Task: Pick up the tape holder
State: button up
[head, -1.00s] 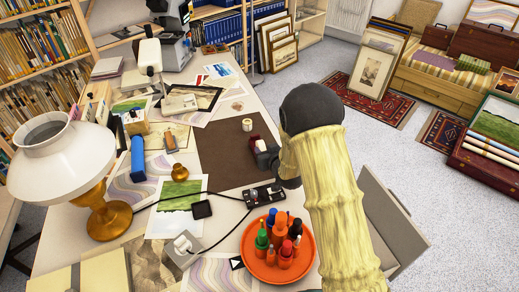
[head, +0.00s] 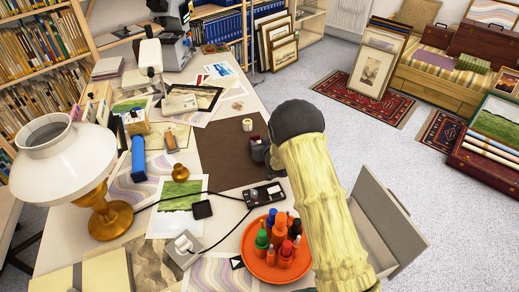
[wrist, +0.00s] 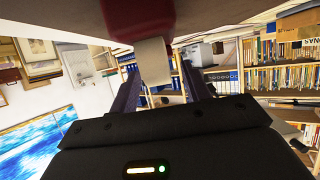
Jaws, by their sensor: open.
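The tape holder appears to be the red object (wrist: 138,18) with a pale strip below it, close up at the top of the wrist view. The lower pale part reaches between the two dark fingers of my gripper (wrist: 158,92). The fingers stand apart, one on each side, and I cannot tell whether either touches it. In the head view my gripper (head: 258,150) is low over the right edge of the brown mat (head: 222,160), and the arm and hand hide most of the red object there.
A black power strip (head: 262,194) and an orange tray (head: 258,262) of bottles lie in front. A glass-shaded lamp (head: 62,165) stands at left. The left part of the mat is clear.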

jog(key=shift+x, duration=1.05)
jog(key=shift+r, duration=0.1)
grip_shut()
